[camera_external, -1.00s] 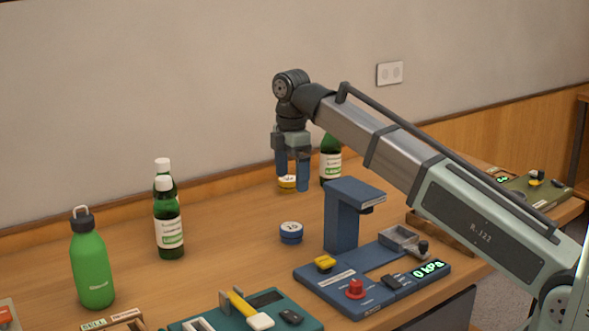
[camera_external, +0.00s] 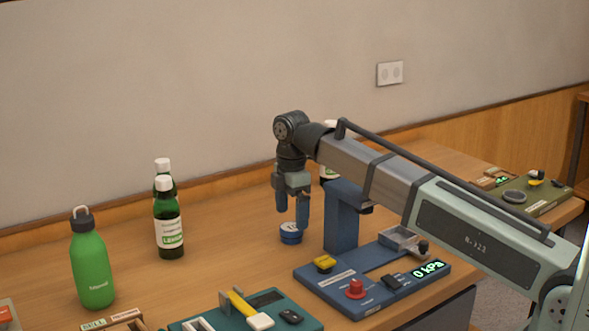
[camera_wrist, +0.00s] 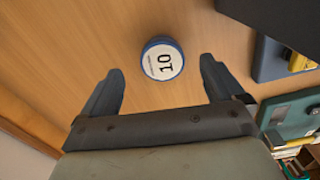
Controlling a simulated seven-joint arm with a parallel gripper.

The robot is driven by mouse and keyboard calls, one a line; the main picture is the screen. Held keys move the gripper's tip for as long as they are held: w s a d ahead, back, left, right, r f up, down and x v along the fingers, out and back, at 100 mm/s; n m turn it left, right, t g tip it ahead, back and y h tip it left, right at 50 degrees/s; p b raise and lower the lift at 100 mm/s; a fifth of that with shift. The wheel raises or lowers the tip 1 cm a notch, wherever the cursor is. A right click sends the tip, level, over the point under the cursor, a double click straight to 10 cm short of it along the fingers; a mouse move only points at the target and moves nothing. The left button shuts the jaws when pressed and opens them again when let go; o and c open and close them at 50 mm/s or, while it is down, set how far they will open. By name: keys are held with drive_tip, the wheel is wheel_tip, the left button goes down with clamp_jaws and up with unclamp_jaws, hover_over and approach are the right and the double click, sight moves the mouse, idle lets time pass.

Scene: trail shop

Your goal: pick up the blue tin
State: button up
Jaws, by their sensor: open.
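The blue tin (camera_external: 290,237) is a small round tin with a white top label. It stands on the wooden table, left of the blue press. In the wrist view the tin (camera_wrist: 162,61) shows its label "10", just beyond and between the open fingertips. My gripper (camera_external: 292,219) points down, open and empty. Its fingers hang just above and around the tin's place in the outside view, and one finger hides part of the tin. In the wrist view my gripper (camera_wrist: 160,78) has nothing between its fingers.
The blue press (camera_external: 343,218) with its gauge stands close to the right of the tin. Green bottles (camera_external: 168,225) and a green flask (camera_external: 92,265) stand to the left. The table left of the tin is clear.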

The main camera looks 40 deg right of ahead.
sight(291, 227)
drive_tip(key=shift+s+a+f, duration=0.1)
drive_tip(key=shift+a+f, duration=0.05)
drive_tip(key=shift+f, duration=2)
drive_tip(key=shift+c, duration=0.4)
drive_tip(key=c, duration=1)
drive_tip(key=shift+r, duration=0.1)
drive_tip(key=shift+c, duration=0.2)
